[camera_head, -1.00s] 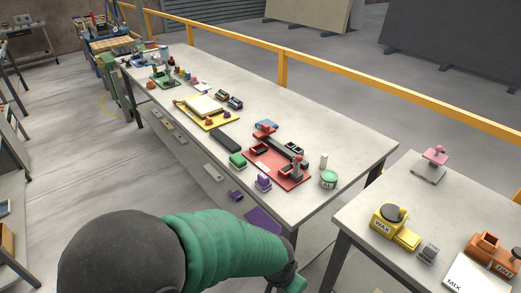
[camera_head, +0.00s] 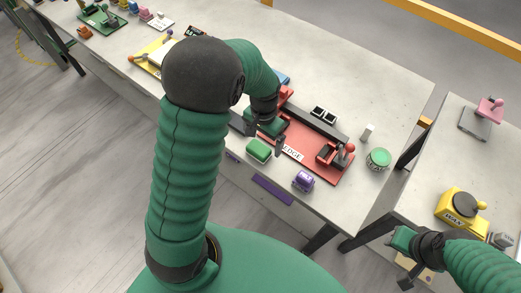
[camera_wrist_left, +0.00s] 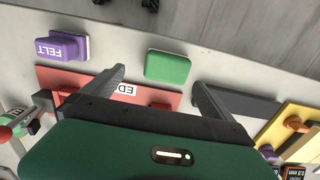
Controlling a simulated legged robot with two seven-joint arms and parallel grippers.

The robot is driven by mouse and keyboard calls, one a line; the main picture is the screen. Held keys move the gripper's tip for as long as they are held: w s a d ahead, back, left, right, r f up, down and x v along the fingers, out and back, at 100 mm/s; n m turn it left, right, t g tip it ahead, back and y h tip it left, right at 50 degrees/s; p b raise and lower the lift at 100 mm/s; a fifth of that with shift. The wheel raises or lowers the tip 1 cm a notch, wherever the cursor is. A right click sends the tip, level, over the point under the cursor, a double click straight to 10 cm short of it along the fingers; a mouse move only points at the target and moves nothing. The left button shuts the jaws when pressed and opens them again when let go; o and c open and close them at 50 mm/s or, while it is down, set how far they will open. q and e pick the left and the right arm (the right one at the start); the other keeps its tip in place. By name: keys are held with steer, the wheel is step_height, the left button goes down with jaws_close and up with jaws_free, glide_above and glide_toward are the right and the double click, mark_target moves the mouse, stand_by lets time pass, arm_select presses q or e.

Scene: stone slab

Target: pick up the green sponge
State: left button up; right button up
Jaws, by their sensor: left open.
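The green sponge (camera_head: 259,150) lies on the stone slab near its front edge, beside the red board (camera_head: 318,157). My left gripper (camera_head: 266,138) is over it, open and empty, pointing down. In the left wrist view the sponge (camera_wrist_left: 168,66) shows whole, just beyond and between the two spread fingertips (camera_wrist_left: 157,79). I cannot tell the exact height of the fingers above it. My right gripper (camera_head: 404,263) is low at the right, in front of the slab's right part; its finger opening is unclear.
A green round tin (camera_head: 378,159) and white cylinder (camera_head: 367,132) stand right of the red board. A yellow WAX unit (camera_head: 460,208) is farther right.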

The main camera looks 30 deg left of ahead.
mark_target(258, 148)
arm_select(q)
steer(key=f, duration=0.1)
steer(key=a+f, duration=0.1)
steer(key=f, duration=0.3)
steer(key=shift+s+a, duration=0.2)
steer(key=shift+s, duration=0.2)
steer(key=shift+w+a+f, duration=0.15)
steer(key=shift+a+f, duration=0.1)
steer(key=shift+f, duration=0.1)
steer(key=shift+d, duration=0.15)
steer(key=shift+c, duration=1.4)
steer(key=shift+d+r, duration=0.2)
steer(key=shift+d, duration=0.1)
steer(key=c, duration=1.1)
steer(key=shift+a+f, duration=0.1)
steer(key=shift+a, duration=0.1)
steer(key=shift+c, duration=0.3)
arm_select(e)
steer(key=shift+s+a+r, duration=0.25)
steer(key=shift+a, duration=0.05)
